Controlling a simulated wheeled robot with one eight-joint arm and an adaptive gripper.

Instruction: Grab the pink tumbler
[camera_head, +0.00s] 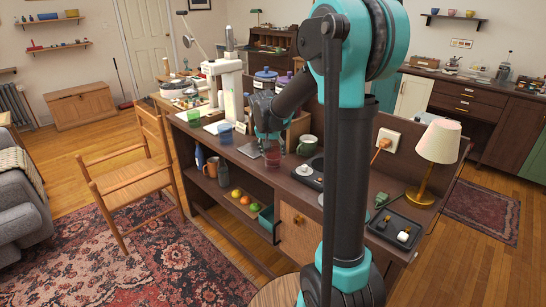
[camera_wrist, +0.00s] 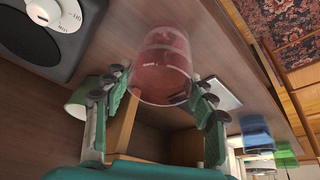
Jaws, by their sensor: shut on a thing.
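The pink tumbler (camera_head: 273,157) is a see-through cup at the dark wooden counter, near its front edge in the head view. In the wrist view the pink tumbler (camera_wrist: 160,62) fills the space between my fingers, one on each side of it. My gripper (camera_head: 268,137) reaches down onto it from above and is shut on it. In the wrist view my gripper (camera_wrist: 162,90) shows its green, dark-padded fingers against the cup's sides. I cannot tell whether the cup's base touches the counter.
A green mug (camera_head: 306,145) and a dark scale (camera_head: 309,170) stand close on the right. A blue tumbler (camera_head: 226,134) and a green tumbler (camera_head: 194,118) stand to the left. A lamp (camera_head: 438,148) and a black tray (camera_head: 401,231) are farther right.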

